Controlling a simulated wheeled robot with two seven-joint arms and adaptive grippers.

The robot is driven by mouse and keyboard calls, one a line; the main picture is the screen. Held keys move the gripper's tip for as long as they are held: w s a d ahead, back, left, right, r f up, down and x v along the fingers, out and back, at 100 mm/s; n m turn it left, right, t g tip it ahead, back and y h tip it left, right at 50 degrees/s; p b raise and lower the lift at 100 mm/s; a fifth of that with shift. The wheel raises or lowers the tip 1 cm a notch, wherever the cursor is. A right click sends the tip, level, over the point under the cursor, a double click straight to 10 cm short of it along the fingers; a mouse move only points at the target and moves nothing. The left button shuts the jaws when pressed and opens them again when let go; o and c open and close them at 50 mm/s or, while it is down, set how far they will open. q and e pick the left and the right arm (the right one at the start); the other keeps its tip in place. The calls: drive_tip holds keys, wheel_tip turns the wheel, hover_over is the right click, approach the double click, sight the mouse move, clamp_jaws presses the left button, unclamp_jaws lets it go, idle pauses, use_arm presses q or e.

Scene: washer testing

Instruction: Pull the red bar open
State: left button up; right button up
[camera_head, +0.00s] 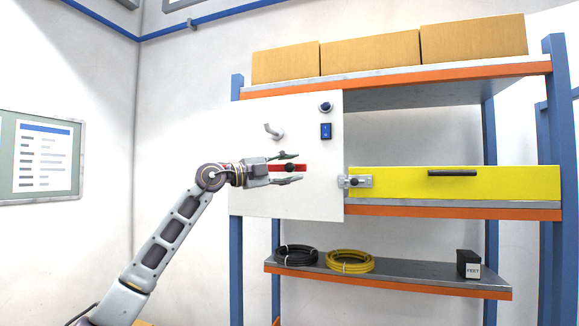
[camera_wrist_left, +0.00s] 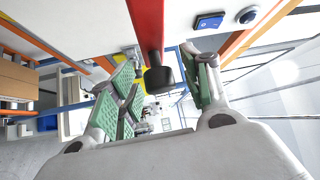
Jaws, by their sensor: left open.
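The red bar (camera_head: 301,168) lies level across the white panel (camera_head: 320,200), with a dark knob on it. In the left wrist view the red bar (camera_wrist_left: 147,22) comes down from the top, and its black knob (camera_wrist_left: 158,79) hangs between the fingers. My left gripper (camera_head: 292,168) is open in front of the panel, one finger above the bar and one below. The left wrist view shows the gripper's (camera_wrist_left: 158,70) green-padded fingers on either side of the knob, with gaps. Part of the bar is hidden behind the gripper. My right gripper is not seen.
The panel also carries a blue switch (camera_head: 326,131), a round button (camera_head: 325,107) and a metal hook (camera_head: 273,131). A latch (camera_head: 356,181) joins a yellow drawer (camera_head: 450,186) at right. Boxes (camera_head: 370,53) stand above; cable coils (camera_head: 350,262) lie on the lower shelf.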

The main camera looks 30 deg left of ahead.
use_arm(q)
drive_tip(key=shift+c, duration=0.5)
clamp_jaws()
drive_tip(key=shift+s+d, duration=0.1)
drive_tip(key=shift+s, duration=0.05)
